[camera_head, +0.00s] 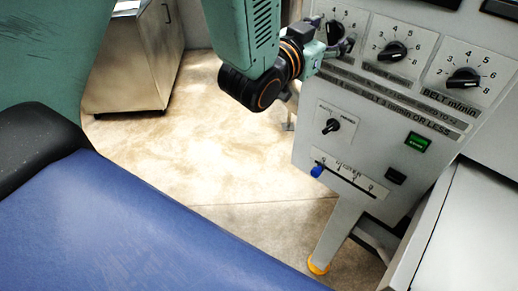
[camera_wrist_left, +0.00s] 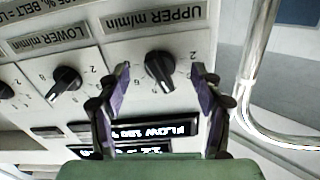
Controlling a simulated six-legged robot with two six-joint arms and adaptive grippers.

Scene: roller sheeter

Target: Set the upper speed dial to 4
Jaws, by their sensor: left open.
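The upper speed dial is a black knob (camera_wrist_left: 160,70) on a white numbered plate, under the label "UPPER m/min" in the upside-down left wrist view. In the head view this dial (camera_head: 335,30) is the leftmost of three on the grey panel, partly covered by my arm. My left gripper (camera_wrist_left: 160,74) is open, with one purple-padded finger on each side of the knob. Both fingers look apart from it; their depth is hard to tell. In the head view the gripper (camera_head: 345,46) is at the dial's lower edge. The pointer's exact number cannot be read.
The lower dial (camera_wrist_left: 65,85) is beside it, also seen in the head view (camera_head: 392,50). The belt dial (camera_head: 463,77) is farther right. Below are a small knob (camera_head: 330,126), a green switch (camera_head: 417,142) and a blue-handled slider (camera_head: 318,171). A shiny metal rail (camera_wrist_left: 248,85) runs close to the gripper.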

